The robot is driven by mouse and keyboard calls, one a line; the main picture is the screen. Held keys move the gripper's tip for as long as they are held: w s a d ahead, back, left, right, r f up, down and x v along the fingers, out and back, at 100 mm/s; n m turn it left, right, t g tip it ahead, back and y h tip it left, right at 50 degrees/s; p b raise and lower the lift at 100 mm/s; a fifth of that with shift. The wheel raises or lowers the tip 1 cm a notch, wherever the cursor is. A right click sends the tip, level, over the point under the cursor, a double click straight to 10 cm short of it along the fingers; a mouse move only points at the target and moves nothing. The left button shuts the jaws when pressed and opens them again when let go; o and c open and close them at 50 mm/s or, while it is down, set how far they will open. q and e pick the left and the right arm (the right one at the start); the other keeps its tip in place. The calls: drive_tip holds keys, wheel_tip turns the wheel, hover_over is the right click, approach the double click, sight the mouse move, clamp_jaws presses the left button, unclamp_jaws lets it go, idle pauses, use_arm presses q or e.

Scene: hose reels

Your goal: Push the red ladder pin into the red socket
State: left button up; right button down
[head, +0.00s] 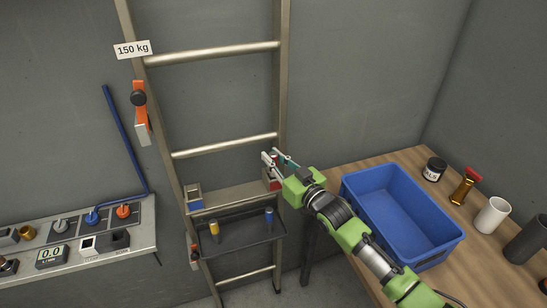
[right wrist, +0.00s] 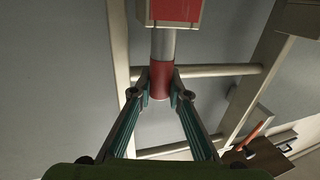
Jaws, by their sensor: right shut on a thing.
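The red socket (head: 271,182) is a small red and grey block at the right end of a low ladder rung. In the right wrist view the red socket (right wrist: 172,12) is at the top edge. The red ladder pin (right wrist: 160,82) has a red grip and a silver shaft. My right gripper (right wrist: 161,92) is shut on the red grip, and the shaft runs to the socket's face. I cannot tell how deep it sits. In the head view my right gripper (head: 279,160) is beside the right rail, with the pin mostly hidden by the fingers. My left gripper is not in view.
A blue socket (head: 194,197) is at the rung's left end. A dark tray (head: 240,237) below holds a yellow pin (head: 214,230) and a blue pin (head: 269,217). A blue bin (head: 437,252) stands on the wooden table at right. A control bench (head: 140,240) is at left.

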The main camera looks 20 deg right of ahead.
drive_tip(key=shift+f+b, duration=0.45)
drive_tip(key=shift+f, duration=0.2)
drive_tip(key=c, duration=1.8)
unclamp_jaws()
drive_tip(key=shift+c, duration=0.2)
drive_tip(key=v, duration=1.2)
drive_tip(key=shift+s, duration=0.1)
